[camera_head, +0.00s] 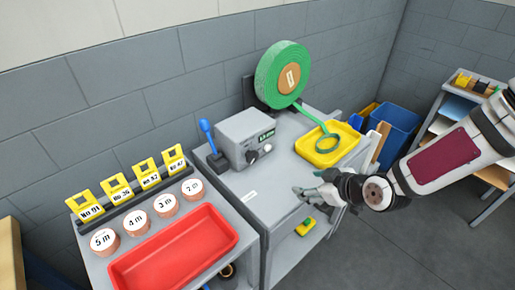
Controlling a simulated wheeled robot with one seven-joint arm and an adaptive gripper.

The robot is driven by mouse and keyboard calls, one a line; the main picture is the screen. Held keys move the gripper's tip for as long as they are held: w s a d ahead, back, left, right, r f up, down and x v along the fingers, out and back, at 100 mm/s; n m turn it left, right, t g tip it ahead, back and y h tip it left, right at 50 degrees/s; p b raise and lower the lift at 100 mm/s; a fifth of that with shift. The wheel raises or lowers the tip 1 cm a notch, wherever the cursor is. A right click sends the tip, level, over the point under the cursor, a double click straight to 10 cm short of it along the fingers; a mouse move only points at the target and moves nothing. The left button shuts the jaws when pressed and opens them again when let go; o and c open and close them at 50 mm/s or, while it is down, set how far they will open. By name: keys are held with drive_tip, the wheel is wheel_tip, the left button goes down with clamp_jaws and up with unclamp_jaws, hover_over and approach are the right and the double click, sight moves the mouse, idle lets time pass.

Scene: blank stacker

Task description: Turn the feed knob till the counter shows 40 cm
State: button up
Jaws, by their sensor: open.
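A grey feeder box (244,136) stands on the grey cabinet top. Its front has a small green-lit counter (266,136), whose digits are too small to read surely. Below the counter are two knobs, a dark one (251,157) and a lighter one (266,149); which is the feed knob I cannot tell. My gripper (301,192) is open and empty, at the right front of the cabinet top, to the right of and nearer than the knobs, apart from them.
A blue-handled lever (207,132) stands left of the box. A green roll (281,75) feeds a strip into a yellow tray (348,144). A red tray (174,252), several labelled discs and yellow tags are at left. The cabinet top before the box is mostly clear.

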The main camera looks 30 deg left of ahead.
sight(254, 158)
drive_tip(key=s+a+r+t+y+p, duration=0.1)
drive_tip(key=s+a+r+y+p, duration=0.25)
drive_tip(key=a, duration=0.35)
drive_tip(key=x, duration=0.9)
drive_tip(key=r+x, duration=0.1)
drive_tip(key=x, duration=0.3)
drive_tip(key=shift+w+a+f, duration=0.15)
drive_tip(key=shift+w+a, duration=0.3)
drive_tip(key=shift+w, duration=0.05)
drive_tip(key=c, duration=1.2)
drive_tip(key=shift+o, duration=0.2)
drive_tip(key=shift+w+y+b, duration=0.1)
drive_tip(key=shift+y+b, duration=0.15)
drive_tip(key=shift+b, duration=0.4)
